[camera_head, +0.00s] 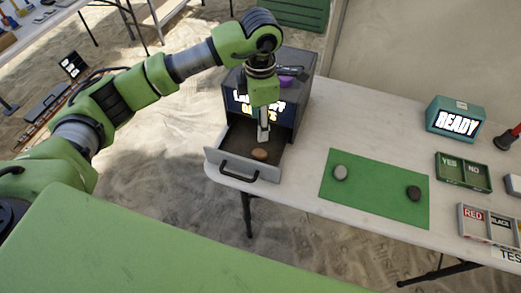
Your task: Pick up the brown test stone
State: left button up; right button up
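The brown test stone (260,154) lies in the open drawer (215,163) of a dark box near the table's left end. My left gripper (263,138) points down into the drawer, just above and behind the stone. Its fingers look narrow and close together, but I cannot tell whether they are open or shut. Whether they touch the stone is also unclear. My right gripper is out of view.
A grey stone (340,172) and a black stone (413,193) lie on a green mat (372,209). A READY display (456,119), a YES/NO tray (463,186) and a RED/BLACK tray (487,239) stand at the right. The dark box (305,90) rises behind my gripper.

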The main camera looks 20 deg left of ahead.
pick_arm(q)
jog(key=p, duration=0.1)
send_over(260, 153)
notch_tip(260, 153, down, 7)
jog(key=shift+f, duration=0.1)
jog(key=shift+f+p, duration=0.3)
jog(key=shift+f, duration=0.25)
notch_tip(260, 153, down, 4)
jog(key=shift+r+p, duration=0.2)
jog(key=shift+p, duration=0.4)
jog(key=shift+a+f, duration=0.1)
jog(key=shift+f, duration=0.35)
jog(key=c, duration=1.3)
jog(key=shift+r, duration=0.1)
